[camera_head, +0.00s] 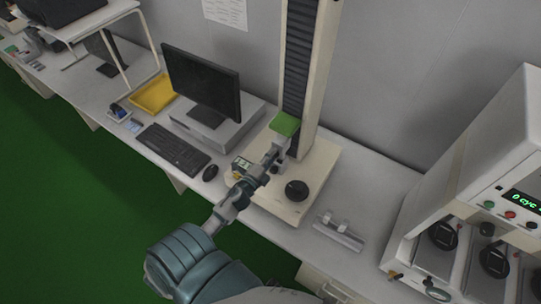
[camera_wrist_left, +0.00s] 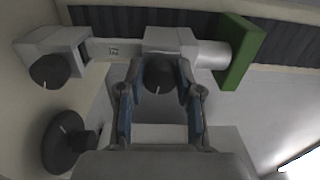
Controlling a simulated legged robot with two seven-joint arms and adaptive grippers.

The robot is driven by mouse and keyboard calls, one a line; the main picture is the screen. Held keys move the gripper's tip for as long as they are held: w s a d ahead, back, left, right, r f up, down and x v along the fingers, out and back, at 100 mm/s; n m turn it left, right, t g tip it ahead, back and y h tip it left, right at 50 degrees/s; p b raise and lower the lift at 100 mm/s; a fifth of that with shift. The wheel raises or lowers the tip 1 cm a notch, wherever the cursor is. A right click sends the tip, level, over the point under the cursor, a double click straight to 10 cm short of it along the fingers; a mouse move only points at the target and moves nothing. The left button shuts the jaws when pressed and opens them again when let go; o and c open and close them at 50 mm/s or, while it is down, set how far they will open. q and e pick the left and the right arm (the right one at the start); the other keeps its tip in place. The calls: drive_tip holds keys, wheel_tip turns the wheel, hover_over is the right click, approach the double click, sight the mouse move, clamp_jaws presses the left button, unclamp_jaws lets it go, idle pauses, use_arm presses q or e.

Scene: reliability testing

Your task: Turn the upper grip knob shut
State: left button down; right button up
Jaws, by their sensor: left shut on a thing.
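The upper grip knob (camera_wrist_left: 158,77) is a dark round knob with a pale line mark, on the grey upper grip below the green block (camera_wrist_left: 238,52). My left gripper (camera_wrist_left: 157,88) has its two fingers on either side of this knob and is shut on it. In the head view my left gripper (camera_head: 268,158) reaches the grip in front of the testing machine's column (camera_head: 306,70) and hides the knob there. A second dark knob (camera_wrist_left: 49,70), on the lower grip, stands apart to the left in the left wrist view. My right gripper is not in view.
A black round dial (camera_head: 297,190) sits on the machine's pale base (camera_head: 318,168). A metal fixture (camera_head: 338,232) lies on the bench to its right. A keyboard (camera_head: 173,150), mouse (camera_head: 210,172) and monitor (camera_head: 203,84) stand left. A cabinet with dials (camera_head: 480,180) is at right.

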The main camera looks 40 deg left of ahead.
use_arm(q)
drive_tip(key=shift+d+f+m, duration=0.1)
drive_tip(key=shift+m, duration=0.85)
drive_tip(key=shift+d+f+m, duration=0.1)
drive_tip(key=shift+m, duration=0.85)
drive_tip(key=shift+s+f, duration=0.1)
drive_tip(key=c, duration=0.8)
unclamp_jaws()
drive_tip(key=shift+o, duration=0.2)
drive_tip(key=shift+w+d, duration=0.1)
drive_tip(key=shift+w, duration=0.1)
drive_tip(key=shift+s, duration=0.1)
